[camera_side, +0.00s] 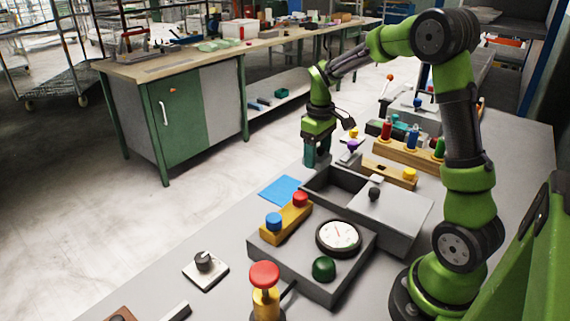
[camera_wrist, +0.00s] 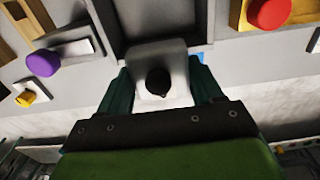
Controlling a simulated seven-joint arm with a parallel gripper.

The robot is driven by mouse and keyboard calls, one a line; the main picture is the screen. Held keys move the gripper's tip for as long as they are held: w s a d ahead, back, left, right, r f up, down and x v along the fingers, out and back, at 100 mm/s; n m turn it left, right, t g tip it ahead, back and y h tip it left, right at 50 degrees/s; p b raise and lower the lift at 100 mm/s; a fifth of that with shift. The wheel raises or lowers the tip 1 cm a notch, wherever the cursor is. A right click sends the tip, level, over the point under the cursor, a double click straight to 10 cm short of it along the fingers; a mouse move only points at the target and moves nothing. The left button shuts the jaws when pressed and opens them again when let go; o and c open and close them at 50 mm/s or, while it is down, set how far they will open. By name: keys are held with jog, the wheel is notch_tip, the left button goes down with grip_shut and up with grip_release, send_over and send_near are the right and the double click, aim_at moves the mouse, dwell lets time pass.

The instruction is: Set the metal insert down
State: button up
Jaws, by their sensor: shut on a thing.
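The metal insert (camera_wrist: 172,56) is a pale grey block with a dark round spot, knob or hole I cannot tell, in the wrist view. My gripper (camera_wrist: 160,76) has its two teal fingers on either side of it and is shut on it. In the side view my gripper (camera_side: 317,158) points down just past the back left end of a grey open box (camera_side: 318,199). The insert is hidden there by the fingers. I cannot tell whether it touches the table.
A blue mat (camera_side: 281,190) lies left of the box. A yellow block with a red button (camera_side: 300,199) and blue button (camera_side: 273,221) stands nearer the camera. A purple knob (camera_side: 352,146) and a wooden rack of bottles (camera_side: 410,155) are right of my gripper.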

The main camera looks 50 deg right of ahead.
jog(key=w+a+f, duration=0.2)
jog(key=w, duration=0.6)
send_over(285, 190)
notch_tip(285, 190, down, 6)
jog(key=shift+r, duration=0.2)
jog(key=shift+f, duration=2)
jog(key=o, duration=1.3)
jog(key=shift+f, duration=0.15)
